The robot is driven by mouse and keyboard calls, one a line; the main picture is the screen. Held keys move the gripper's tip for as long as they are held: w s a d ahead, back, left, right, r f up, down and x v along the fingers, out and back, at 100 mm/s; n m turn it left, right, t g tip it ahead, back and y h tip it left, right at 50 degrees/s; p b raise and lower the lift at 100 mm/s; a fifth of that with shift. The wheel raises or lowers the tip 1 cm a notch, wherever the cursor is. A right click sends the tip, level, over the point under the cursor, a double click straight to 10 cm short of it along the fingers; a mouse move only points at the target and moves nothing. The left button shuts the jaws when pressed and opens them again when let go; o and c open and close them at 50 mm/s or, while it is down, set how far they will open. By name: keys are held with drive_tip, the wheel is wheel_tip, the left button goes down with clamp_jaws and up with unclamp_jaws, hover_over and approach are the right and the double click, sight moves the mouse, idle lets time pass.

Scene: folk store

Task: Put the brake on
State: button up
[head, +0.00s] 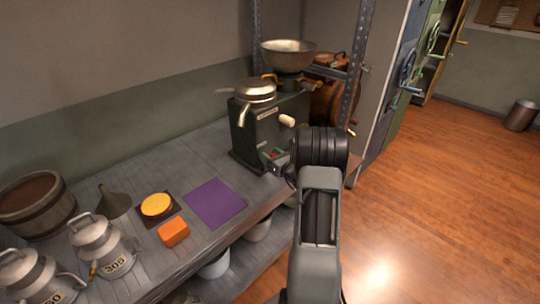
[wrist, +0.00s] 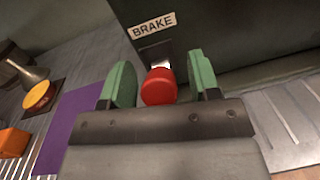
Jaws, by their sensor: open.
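The brake's red knob (wrist: 159,86) shows in the wrist view, in front of a pale slot under a white BRAKE label (wrist: 153,25). The label is on a dark green machine (head: 262,130), which stands on the bench in the head view with a metal bowl and a lidded pan on top. My gripper (wrist: 161,73) is open, with one green finger on each side of the knob. I cannot tell whether the fingers touch it. In the head view my gripper (head: 276,158) is low at the machine's front, and the arm hides part of that area.
On the bench (head: 150,190) lie a purple square (head: 216,203), an orange block (head: 173,232) and a yellow disc (head: 156,204). A funnel, metal cans and a wooden tub stand at the left. A metal shelf post (head: 357,65) is right of the machine.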

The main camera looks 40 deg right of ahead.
drive_tip(key=shift+w, duration=0.35)
clamp_jaws()
idle(0.4)
